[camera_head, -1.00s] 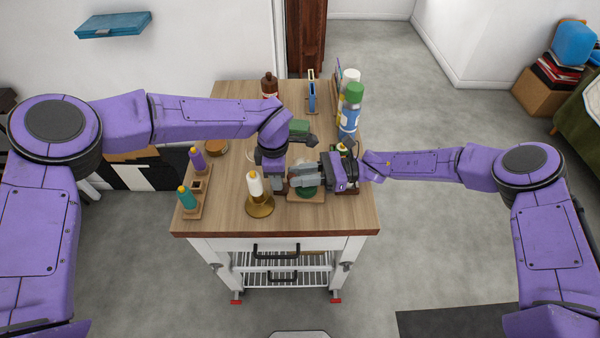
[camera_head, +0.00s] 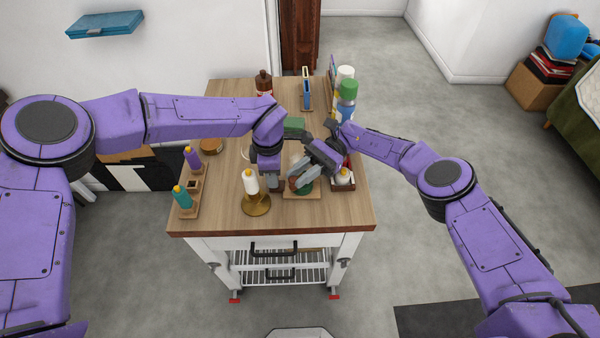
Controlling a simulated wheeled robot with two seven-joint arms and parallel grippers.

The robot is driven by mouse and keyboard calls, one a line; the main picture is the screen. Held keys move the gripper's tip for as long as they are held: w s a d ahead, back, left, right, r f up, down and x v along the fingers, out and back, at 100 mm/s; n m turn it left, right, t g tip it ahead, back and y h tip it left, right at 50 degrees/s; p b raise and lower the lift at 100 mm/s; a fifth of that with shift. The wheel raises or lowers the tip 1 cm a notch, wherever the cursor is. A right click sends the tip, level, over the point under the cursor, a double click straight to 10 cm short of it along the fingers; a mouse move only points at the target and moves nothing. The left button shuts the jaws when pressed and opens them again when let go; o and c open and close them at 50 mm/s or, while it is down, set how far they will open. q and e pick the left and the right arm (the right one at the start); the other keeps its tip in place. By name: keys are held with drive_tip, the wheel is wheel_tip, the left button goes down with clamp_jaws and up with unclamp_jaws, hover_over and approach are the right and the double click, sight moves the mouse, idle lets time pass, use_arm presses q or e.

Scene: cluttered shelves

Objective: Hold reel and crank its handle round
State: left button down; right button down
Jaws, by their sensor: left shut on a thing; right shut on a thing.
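My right gripper (camera_head: 298,180) reaches in from the upper right, slanting down over the reel, and is shut, seemingly on the crank handle. The handle itself and most of the reel are hidden behind the grippers.
A white cone spool on a brass stand (camera_head: 256,204) stands close left of the reel. Purple and teal spools (camera_head: 182,198) are at the left edge. Bottles (camera_head: 346,98) stand at the back right; the front strip is clear.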

drive_tip(key=shift+w, duration=0.1)
drive_tip(key=c, duration=1.2)
unclamp_jaws()
